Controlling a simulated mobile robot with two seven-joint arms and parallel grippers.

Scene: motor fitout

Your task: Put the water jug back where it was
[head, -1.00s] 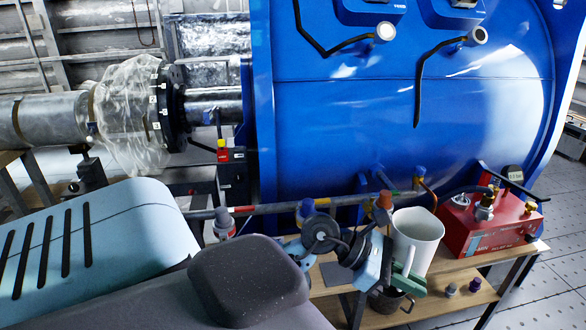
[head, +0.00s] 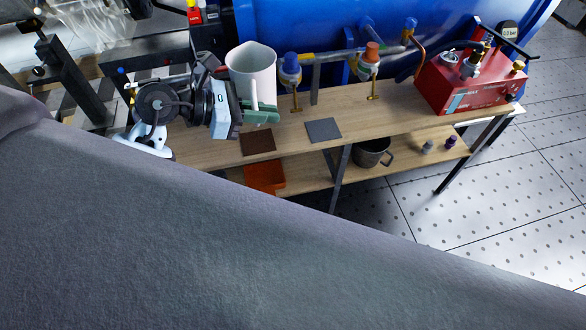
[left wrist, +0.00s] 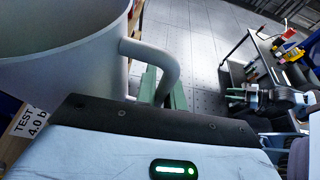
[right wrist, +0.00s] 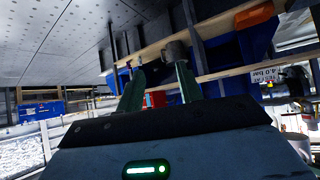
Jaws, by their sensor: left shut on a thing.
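The white water jug (head: 252,72) is upright at the left part of the bench in the head view, behind a brown square mat (head: 258,142). My left gripper (head: 262,113) has its green fingers shut on the jug's handle. The jug (left wrist: 55,60) and its handle (left wrist: 160,62) fill the left of the left wrist view. I cannot tell how far the jug's base is above the bench. My right gripper (right wrist: 160,85) is open and empty in the right wrist view; it is not seen in the head view.
The wooden bench (head: 205,150) also bears a grey square mat (head: 323,130) and a red test unit (head: 465,85). Valves on a pipe (head: 368,58) stand behind the mats. A metal mug (head: 372,152) and an orange tray (head: 264,177) are on the lower shelf.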

